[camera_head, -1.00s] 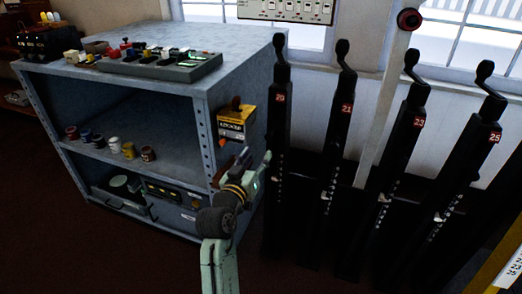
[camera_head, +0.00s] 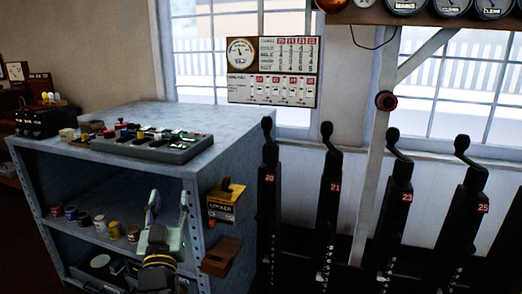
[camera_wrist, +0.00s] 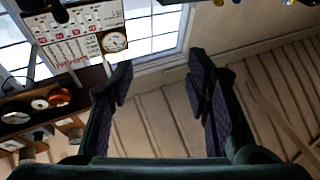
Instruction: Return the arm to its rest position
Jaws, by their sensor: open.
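My gripper (camera_head: 168,205) points upward in front of the metal shelf unit (camera_head: 200,160) in the head view, with its two pale fingers spread apart. Nothing shows between them. In the wrist view my gripper (camera_wrist: 160,75) also has its dark fingers apart, with only the room's wall and ceiling behind. The black levers stand right of the gripper and clear of it: lever 20 (camera_head: 268,200), lever 21 (camera_head: 329,200), lever 23 (camera_head: 398,205) and lever 25 (camera_head: 467,215).
A grey tray (camera_head: 175,152) of small parts sits on the shelf unit. A yellow box (camera_head: 221,205) and a brown wooden box (camera_head: 221,257) are on its right side. Small paint pots (camera_head: 85,218) stand inside. A white post (camera_head: 378,150) rises behind the levers.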

